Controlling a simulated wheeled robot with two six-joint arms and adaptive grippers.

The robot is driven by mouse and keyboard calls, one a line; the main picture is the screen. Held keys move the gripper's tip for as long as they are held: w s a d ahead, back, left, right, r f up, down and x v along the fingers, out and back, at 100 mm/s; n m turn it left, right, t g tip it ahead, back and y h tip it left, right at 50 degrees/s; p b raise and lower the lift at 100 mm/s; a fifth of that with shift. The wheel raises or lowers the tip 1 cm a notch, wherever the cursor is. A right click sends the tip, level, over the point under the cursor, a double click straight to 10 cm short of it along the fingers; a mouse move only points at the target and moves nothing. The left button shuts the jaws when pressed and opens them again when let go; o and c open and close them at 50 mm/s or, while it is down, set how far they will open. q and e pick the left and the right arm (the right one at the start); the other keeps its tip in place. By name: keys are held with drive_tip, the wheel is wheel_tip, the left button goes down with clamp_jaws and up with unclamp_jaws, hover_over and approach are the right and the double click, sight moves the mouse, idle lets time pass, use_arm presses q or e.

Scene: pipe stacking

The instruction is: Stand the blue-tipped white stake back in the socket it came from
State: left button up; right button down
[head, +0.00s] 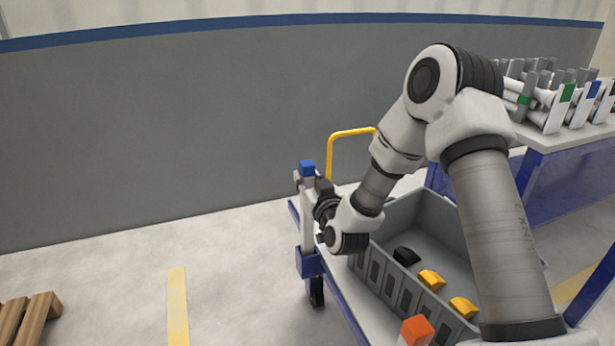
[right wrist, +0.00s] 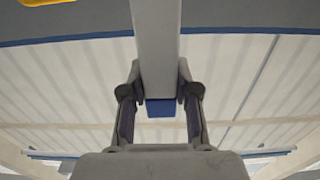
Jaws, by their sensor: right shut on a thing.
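The blue-tipped white stake (head: 307,205) is upright at the far left corner of the cart, its blue tip on top. My right gripper (head: 309,184) is shut on its upper part, just below the tip. In the right wrist view the stake (right wrist: 156,50) runs between both fingers, with the blue tip (right wrist: 161,108) between them. The blue corner socket (head: 308,263) is directly under the stake, and the lower end meets it in the picture. I cannot tell how deep it sits. My left gripper is out of view.
A grey crate (head: 378,283) on the cart holds black and yellow pieces. An orange-tipped stake (head: 416,331) is at the near corner. A yellow handle (head: 331,150) rises behind. A table (head: 560,134) with racked pipes stands at right. The floor at left is mostly clear.

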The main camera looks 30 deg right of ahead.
drive_tip(key=c, duration=0.8)
unclamp_jaws()
drive_tip(key=shift+f, duration=0.1)
drive_tip(key=v, duration=0.7)
drive_tip(key=shift+s+a, duration=0.1)
drive_tip(key=shift+s, duration=0.2)
